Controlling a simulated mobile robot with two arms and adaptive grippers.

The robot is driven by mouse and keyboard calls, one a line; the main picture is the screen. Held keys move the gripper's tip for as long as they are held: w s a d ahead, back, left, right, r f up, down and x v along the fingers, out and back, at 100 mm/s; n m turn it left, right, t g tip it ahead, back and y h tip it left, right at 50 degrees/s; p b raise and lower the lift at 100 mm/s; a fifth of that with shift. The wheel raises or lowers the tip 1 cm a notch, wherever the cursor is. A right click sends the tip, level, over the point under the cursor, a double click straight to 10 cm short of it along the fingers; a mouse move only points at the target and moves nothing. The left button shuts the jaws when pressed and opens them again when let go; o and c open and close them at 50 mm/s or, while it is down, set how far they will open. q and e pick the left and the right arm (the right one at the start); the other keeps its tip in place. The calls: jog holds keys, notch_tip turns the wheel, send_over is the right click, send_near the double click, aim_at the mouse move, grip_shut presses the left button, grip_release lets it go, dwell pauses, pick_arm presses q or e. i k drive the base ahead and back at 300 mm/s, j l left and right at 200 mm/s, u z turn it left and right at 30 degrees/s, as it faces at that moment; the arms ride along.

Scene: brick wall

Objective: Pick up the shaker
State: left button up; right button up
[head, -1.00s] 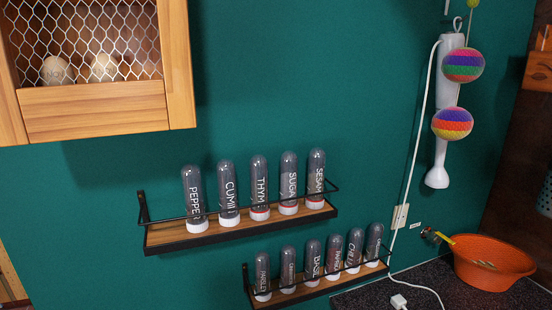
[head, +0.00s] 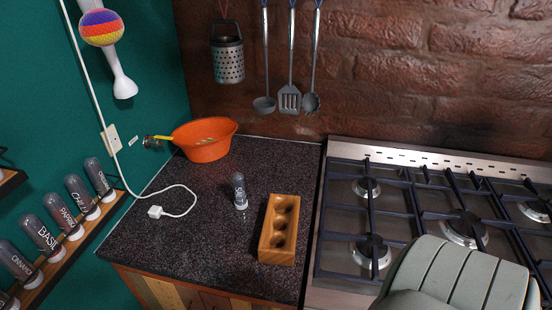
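A small clear shaker (head: 240,191) with a pale base stands upright on the dark speckled countertop (head: 190,240). It is just left of a wooden block with round holes (head: 279,229) and apart from it. Similar labelled jars, such as the one marked BASIL (head: 42,238), stand on the wall shelf at the left. Neither gripper shows in the head view. A grey padded shape at the bottom right may be part of me, but I cannot tell.
An orange bowl (head: 206,141) sits in the back corner. A white plug (head: 156,212) and its cord lie left of the shaker. A gas stove (head: 400,200) fills the right side. A grater (head: 228,60) and utensils hang on the brick wall. The front left counter is clear.

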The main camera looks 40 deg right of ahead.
aim_at(238, 181)
jog(key=z, duration=1.1)
